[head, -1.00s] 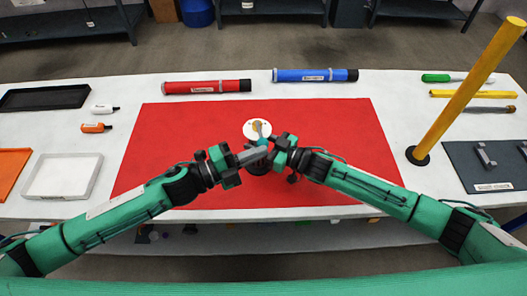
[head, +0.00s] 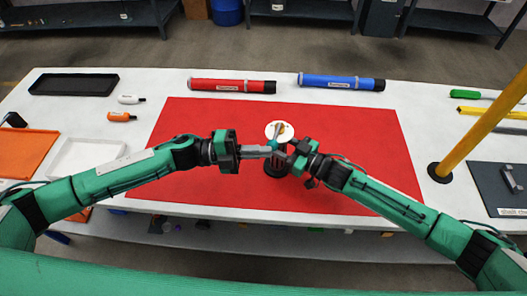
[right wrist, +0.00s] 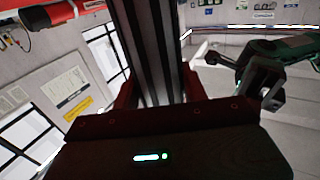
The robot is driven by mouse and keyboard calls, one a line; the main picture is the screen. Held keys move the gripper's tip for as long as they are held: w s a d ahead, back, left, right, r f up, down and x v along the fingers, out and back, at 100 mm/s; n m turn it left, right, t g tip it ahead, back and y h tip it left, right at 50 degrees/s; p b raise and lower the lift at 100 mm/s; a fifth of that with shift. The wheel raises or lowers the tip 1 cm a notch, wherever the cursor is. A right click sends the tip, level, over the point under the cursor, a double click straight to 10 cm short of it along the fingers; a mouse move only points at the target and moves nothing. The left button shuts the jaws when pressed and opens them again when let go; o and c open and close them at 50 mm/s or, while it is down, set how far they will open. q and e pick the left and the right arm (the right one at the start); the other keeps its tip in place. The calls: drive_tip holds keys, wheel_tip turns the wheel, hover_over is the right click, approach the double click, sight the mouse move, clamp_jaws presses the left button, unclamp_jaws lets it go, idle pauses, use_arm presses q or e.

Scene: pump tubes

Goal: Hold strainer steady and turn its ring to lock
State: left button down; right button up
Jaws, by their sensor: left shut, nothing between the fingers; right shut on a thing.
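The strainer is partly hidden by my grippers on the red mat (head: 200,135). Its white round face (head: 285,127) with a brass-coloured middle shows just beyond the fingers, and a dark round base (head: 275,170) shows below them. My right gripper (head: 281,158) is shut on part of the strainer. In the right wrist view, a grey ribbed upright piece (right wrist: 150,50) stands between its fingers. My left gripper (head: 269,152) is shut and empty, its fingers pointing right with the tips close to the strainer. I cannot tell whether they touch it. The ring itself is hard to make out.
A red tube (head: 232,86) and a blue tube (head: 340,82) lie behind the mat. A yellow post (head: 480,125) stands at the right. Trays and two small bottles lie at the left. The mat around the grippers is clear.

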use_arm(q)
drive_tip(key=shift+w+a, duration=0.65)
drive_tip(key=shift+a, duration=0.2)
use_arm(e)
drive_tip(key=shift+s+a, duration=0.2)
drive_tip(key=shift+s, duration=0.1)
use_arm(q)
drive_tip(key=s+d, duration=0.2)
drive_tip(key=s, duration=0.2)
use_arm(e)
drive_tip(key=shift+w, duration=0.1)
use_arm(q)
drive_tip(key=a, duration=1)
drive_tip(key=shift+s+a, duration=0.2)
drive_tip(key=shift+s, duration=0.1)
use_arm(e)
drive_tip(key=shift+w+d, duration=0.15)
drive_tip(key=shift+d, duration=0.05)
use_arm(q)
drive_tip(key=shift+r, duration=0.1)
